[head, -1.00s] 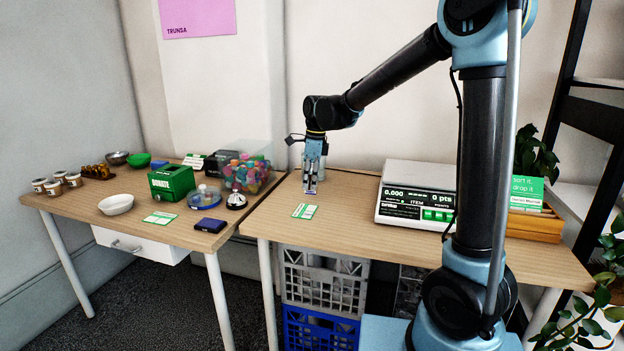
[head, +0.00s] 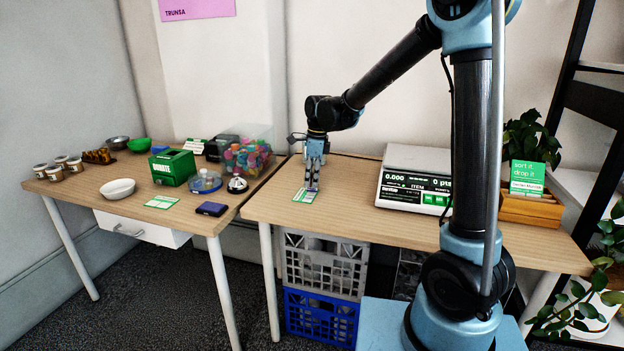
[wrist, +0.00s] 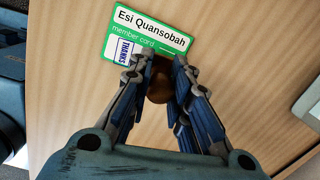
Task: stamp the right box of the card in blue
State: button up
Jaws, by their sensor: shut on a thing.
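The member card (head: 301,196) lies on the right table; in the wrist view the green-and-white card (wrist: 177,40) reads "Esi Quansobah". Its left box (wrist: 122,51) holds a blue "THANKS" mark. The right part of its lower area is hidden behind my fingers and what they hold. My gripper (head: 312,184) points down at the card's right side. In the wrist view my gripper (wrist: 160,72) is shut on a stamp with a round brown handle (wrist: 158,90). The stamp's face is hidden, and I cannot tell whether it touches the card.
A scale (head: 413,177) stands to the right on the same table. On the left table are a dark blue pad (head: 211,209), another card (head: 161,202), a bell (head: 237,185), a green donation box (head: 172,168) and a white bowl (head: 117,188). The wood around the card is clear.

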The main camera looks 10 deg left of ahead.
jog(key=shift+f, duration=0.45)
dwell(1.3)
jog(key=shift+r, duration=0.1)
jog(key=shift+r, duration=3.4)
